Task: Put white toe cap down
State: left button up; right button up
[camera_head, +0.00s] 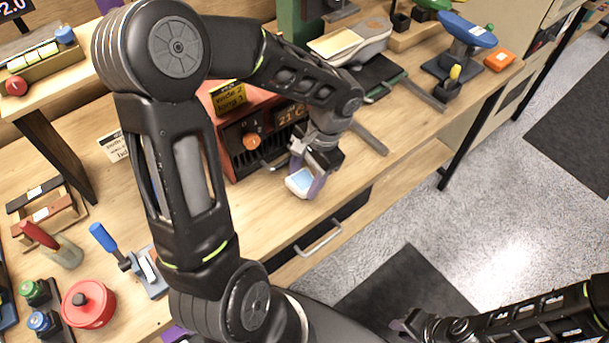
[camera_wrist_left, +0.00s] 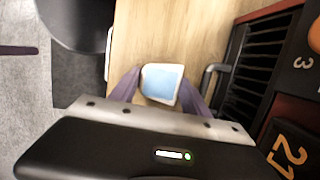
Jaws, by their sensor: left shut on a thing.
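The white toe cap (camera_head: 300,181) is a small white piece with a light blue face. My left gripper (camera_head: 308,180) is shut on it, in front of the red heater box at the bench's front edge. In the left wrist view the toe cap (camera_wrist_left: 161,83) sits between the two purple fingers of my left gripper (camera_wrist_left: 160,92), over the wooden bench top. I cannot tell whether it touches the bench. My right gripper (camera_head: 405,326) is low at the bottom right, over the floor, mostly dark and small; its jaw state is unclear.
The red box with an orange knob (camera_head: 251,141) stands just behind the left gripper. A red round tin (camera_head: 88,304) and blue-handled tool (camera_head: 103,237) are at the left. Bare wood lies right of the gripper.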

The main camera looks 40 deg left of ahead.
pick_arm(q)
jog(key=o, duration=1.4)
jog(key=v, duration=1.2)
jog(key=shift+s, duration=0.1)
